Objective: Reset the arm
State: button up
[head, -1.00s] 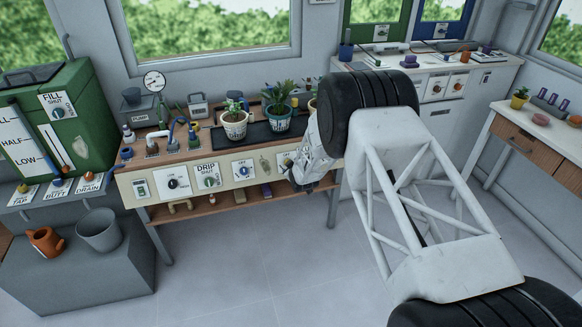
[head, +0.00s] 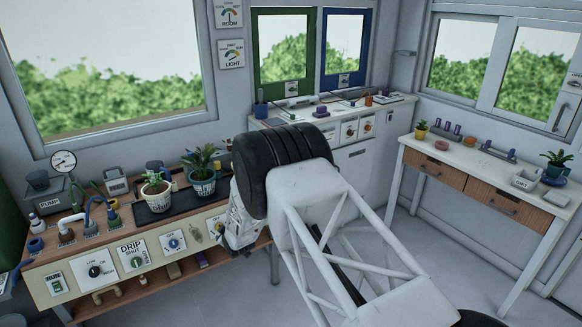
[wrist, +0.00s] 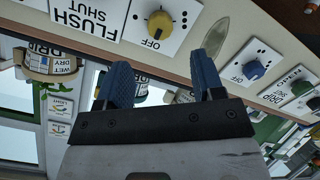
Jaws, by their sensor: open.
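My gripper (wrist: 163,78) shows in the wrist view with its two blue fingers spread apart and nothing held between them. It is in front of the bench's control panel (wrist: 105,22), which appears upside down there, with a FLUSH SHUT label and a yellow knob (wrist: 160,24) marked OFF. In the head view the white end of my arm is at the right end of the bench, beside the panel. The fingers cannot be made out there, and my arm hides that end of the bench.
Two potted plants stand on the bench's dark tray: one in a white pot (head: 155,194), one in a WET/DRY-marked pot (head: 202,180). Pipes and a gauge (head: 63,161) are at the left. A side table (head: 470,160) stands right. Floor between is mostly clear.

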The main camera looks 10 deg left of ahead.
jog(key=w+d+r+m+h, duration=0.2)
jog(key=d+r+m+h, duration=0.2)
jog(key=d+r, duration=1.6)
jog(key=s+d+r+m+g+h, duration=0.1)
jog(key=s+d+r, duration=0.2)
jog(key=d+r, duration=0.3)
jog(key=s+d+r+m, duration=0.2)
jog(key=s+d+r, duration=0.2)
jog(key=d, duration=0.3)
jog(key=s+d+r+m+g+h, duration=0.1)
jog(key=s+d+r, duration=0.2)
jog(key=d+r, duration=0.3)
jog(key=s+d+r+m+g+h, duration=0.1)
jog(key=s+d+r+m, duration=0.15)
jog(key=s+d, duration=0.65)
jog(key=s+d+r+m+g+h, duration=0.15)
jog(key=s+d+r, duration=0.25)
jog(key=s+d, duration=0.5)
jog(key=s+d+m+g, duration=0.1)
jog(key=s+d, duration=0.3)
jog(key=s, duration=0.8)
jog(key=s+d+m+g, duration=0.1)
jog(key=s+d+m, duration=0.2)
jog(key=s, duration=0.9)
jog(key=shift+d+f, duration=0.15)
jog(key=shift+d, duration=0.35)
